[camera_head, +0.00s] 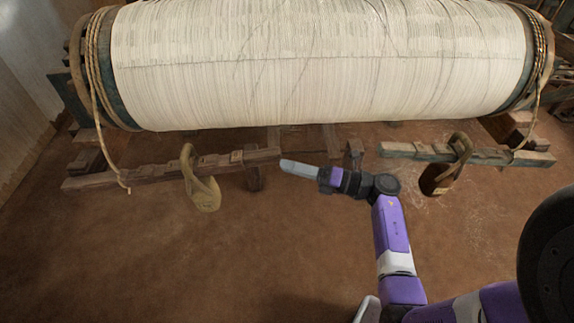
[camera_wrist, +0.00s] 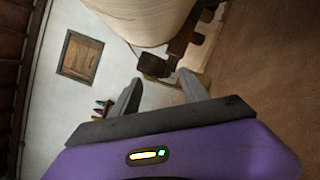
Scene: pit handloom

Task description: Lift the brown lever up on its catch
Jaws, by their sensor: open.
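The brown lever (camera_head: 140,172) is a long wooden bar under the left part of the big roll, running from lower left to its right end near the middle. My gripper (camera_head: 285,165) is close to the lever's right end, pointing left. In the wrist view my gripper (camera_wrist: 160,92) is open with nothing between the fingers. Dark wood (camera_wrist: 154,66) shows just beyond the fingertips.
The large cream warp roll (camera_head: 320,65) spans the top, above the levers. A greenish bar (camera_head: 405,151) with a brown weight (camera_head: 440,180) lies to the right. A rope (camera_head: 99,110) hangs at the left. The brown floor (camera_head: 220,265) in front is clear.

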